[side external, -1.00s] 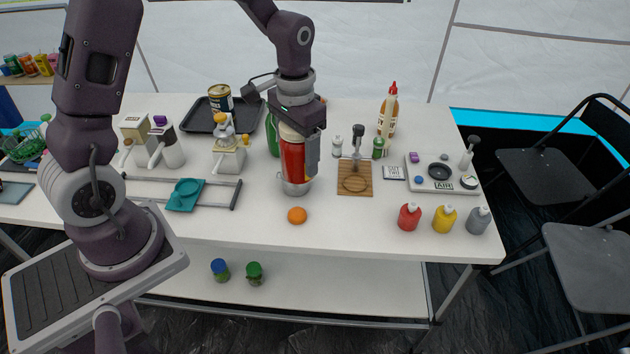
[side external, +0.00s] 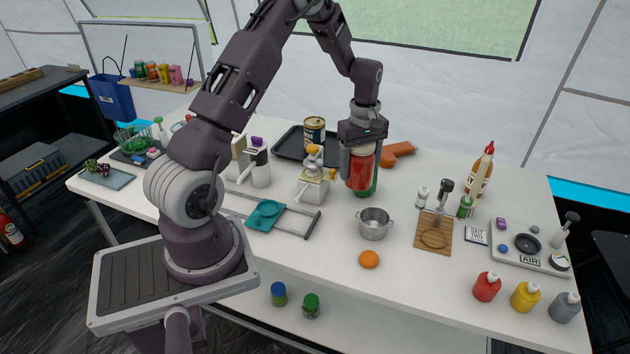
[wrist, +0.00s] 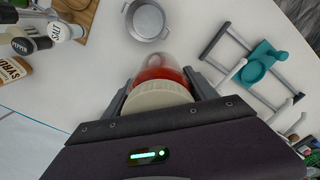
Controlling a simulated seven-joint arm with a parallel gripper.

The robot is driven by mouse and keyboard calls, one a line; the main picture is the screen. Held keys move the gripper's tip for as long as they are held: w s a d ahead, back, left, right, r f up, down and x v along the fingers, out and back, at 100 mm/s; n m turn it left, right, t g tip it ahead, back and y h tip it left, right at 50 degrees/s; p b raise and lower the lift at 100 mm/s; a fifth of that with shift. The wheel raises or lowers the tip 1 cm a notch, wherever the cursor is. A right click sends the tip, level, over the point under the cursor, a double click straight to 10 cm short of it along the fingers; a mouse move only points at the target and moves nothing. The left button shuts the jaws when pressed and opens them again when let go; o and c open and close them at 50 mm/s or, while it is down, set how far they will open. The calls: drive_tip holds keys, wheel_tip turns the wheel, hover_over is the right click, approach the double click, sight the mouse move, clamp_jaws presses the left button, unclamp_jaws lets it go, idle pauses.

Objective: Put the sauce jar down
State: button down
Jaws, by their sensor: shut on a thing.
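The sauce jar (side external: 361,174), red with a cream lid, is upright in my gripper (side external: 361,160), which is shut around its upper part. In the side view the jar is behind and left of the metal pot (side external: 374,224), in front of a green bottle (side external: 372,188) that it mostly hides. I cannot tell whether its base touches the table (side external: 335,240). In the wrist view the jar's cream lid (wrist: 158,96) and red body (wrist: 160,70) sit between my fingers, and the empty pot (wrist: 148,20) is apart from it.
A machine with a yellow top (side external: 313,180) stands left of the jar. A dark tray (side external: 290,144) with a can (side external: 314,132) lies behind. A wooden board (side external: 433,238) is right of the pot, and an orange (side external: 369,259) is in front. Some table around the pot is bare.

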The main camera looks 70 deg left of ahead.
wheel_tip(320, 180, down, 9)
drive_tip(key=shift+f, duration=0.2)
drive_tip(key=shift+f, duration=0.1)
drive_tip(key=shift+c, duration=1.4)
unclamp_jaws()
